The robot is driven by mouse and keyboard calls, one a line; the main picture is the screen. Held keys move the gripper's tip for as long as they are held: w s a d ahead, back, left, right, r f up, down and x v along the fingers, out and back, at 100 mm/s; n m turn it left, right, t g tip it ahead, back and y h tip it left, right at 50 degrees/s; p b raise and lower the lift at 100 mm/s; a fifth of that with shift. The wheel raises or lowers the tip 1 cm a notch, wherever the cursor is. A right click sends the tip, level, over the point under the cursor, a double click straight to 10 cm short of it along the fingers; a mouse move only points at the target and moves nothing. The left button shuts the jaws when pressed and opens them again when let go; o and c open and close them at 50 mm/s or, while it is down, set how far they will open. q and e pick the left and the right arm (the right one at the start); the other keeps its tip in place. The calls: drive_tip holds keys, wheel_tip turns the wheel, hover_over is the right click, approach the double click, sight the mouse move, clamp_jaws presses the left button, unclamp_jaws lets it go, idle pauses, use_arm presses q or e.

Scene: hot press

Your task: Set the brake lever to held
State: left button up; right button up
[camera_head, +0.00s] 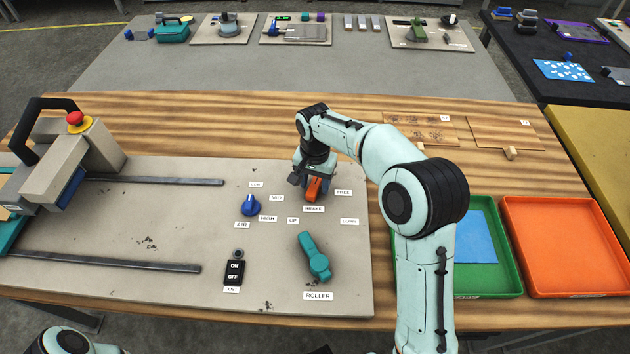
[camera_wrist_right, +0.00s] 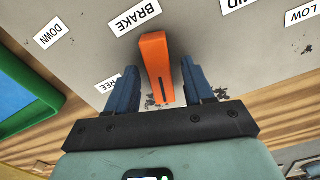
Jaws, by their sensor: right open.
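The orange brake lever (camera_head: 314,188) stands on the grey panel just behind the BRAKE label (camera_head: 314,209). In the right wrist view the lever (camera_wrist_right: 156,66) sits between the two blue fingers of my right gripper (camera_wrist_right: 160,78). The fingers are open, with a visible gap on each side of the lever. In the head view my right gripper (camera_head: 312,178) reaches down over the lever from behind and partly hides it. The FREE label (camera_head: 343,192) is to the right of the lever. No HELD label can be read. My left gripper is not in view.
A blue knob (camera_head: 250,205), a teal roller lever (camera_head: 315,257) and a black ON/OFF switch (camera_head: 235,268) stand nearby on the panel (camera_head: 150,230). A press (camera_head: 75,165) is at left. Green (camera_head: 480,284) and orange trays (camera_head: 565,245) lie at right.

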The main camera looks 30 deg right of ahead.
sight(314, 184)
clamp_jaws()
drive_tip(key=shift+r+n+p, duration=0.1)
drive_tip(key=shift+n+p, duration=0.35)
drive_tip(key=shift+n, duration=0.25)
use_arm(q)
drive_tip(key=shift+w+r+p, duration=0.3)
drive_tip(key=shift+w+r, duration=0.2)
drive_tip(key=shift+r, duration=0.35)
use_arm(e)
drive_tip(key=shift+n, duration=1.1)
unclamp_jaws()
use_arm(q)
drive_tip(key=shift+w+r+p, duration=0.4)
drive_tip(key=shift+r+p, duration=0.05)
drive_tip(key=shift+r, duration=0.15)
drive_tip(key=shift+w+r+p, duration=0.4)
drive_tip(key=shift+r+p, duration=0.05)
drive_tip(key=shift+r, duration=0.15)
use_arm(e)
wheel_tip(314, 184, up, 13)
